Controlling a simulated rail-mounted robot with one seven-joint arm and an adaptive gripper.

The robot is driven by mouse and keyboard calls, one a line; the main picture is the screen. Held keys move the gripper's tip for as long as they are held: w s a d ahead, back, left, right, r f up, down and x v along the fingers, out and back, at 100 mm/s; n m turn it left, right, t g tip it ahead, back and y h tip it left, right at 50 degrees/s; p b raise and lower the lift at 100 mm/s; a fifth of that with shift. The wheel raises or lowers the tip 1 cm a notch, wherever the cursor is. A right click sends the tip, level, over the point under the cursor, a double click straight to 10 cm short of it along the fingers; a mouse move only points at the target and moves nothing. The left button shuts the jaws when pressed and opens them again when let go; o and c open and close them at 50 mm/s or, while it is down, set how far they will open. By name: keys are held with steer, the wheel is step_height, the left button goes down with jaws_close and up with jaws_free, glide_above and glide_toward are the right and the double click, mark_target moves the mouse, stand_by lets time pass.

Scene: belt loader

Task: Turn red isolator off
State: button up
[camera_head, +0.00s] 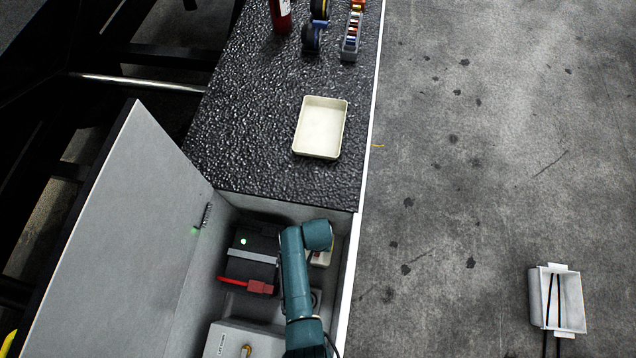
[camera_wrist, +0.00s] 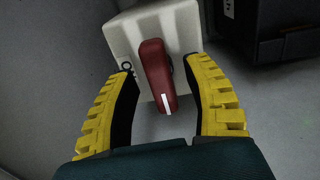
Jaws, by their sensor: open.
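The red isolator handle (camera_wrist: 157,72) sits on a cream isolator box (camera_wrist: 118,40) in the wrist view. Its white mark points down toward my gripper, slightly to the right. Part of an "O" label shows left of the handle; the rest of the lettering is hidden. My gripper (camera_wrist: 162,78) is open, with its yellow fingers on either side of the handle and a gap on both sides. In the head view, part of the isolator box (camera_head: 321,258) shows inside the open cabinet, beside my teal arm. My arm hides the handle there.
The open cabinet door (camera_head: 125,240) stands at left. A black box (camera_head: 252,245) with a red lever (camera_head: 247,286) and a grey box (camera_head: 240,340) lie left of my arm. A cream tray (camera_head: 321,127) sits on the black top above.

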step_height(320, 180, up, 12)
stand_by(0.3)
stand_by(0.4)
